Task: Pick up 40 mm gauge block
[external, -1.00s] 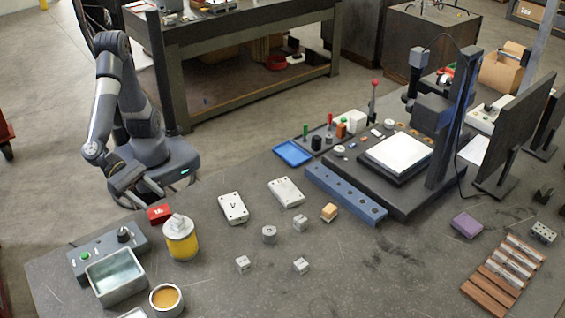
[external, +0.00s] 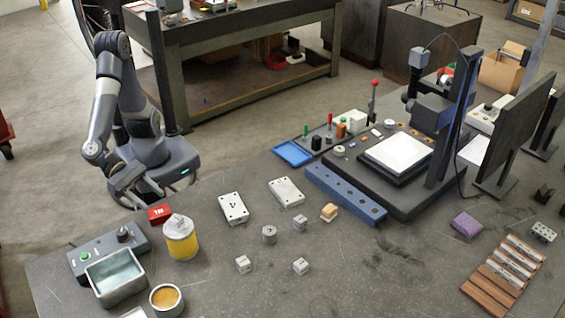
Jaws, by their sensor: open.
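Gauge blocks lie in a wooden rack (external: 478,291) at the right end of the bench, as several grey metal bars (external: 517,258) side by side. Their markings are too small to read, so I cannot tell which is the 40 mm one. Small grey metal cubes also stand loose mid-bench: one at the front left (external: 243,264), one at the front right (external: 301,266) and one further back (external: 300,223). My gripper (external: 135,199) is open and empty at the bench's left back edge, near a red block and far from the rack.
Two light plates (external: 233,208) and a grey cylinder (external: 269,234) lie mid-bench. A yellow can (external: 181,240), a metal tray (external: 116,292) and a control box (external: 108,251) stand at left. A measuring stand (external: 437,120) and a blue rail (external: 345,195) stand at the back right. A purple block (external: 467,224) lies near the rack.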

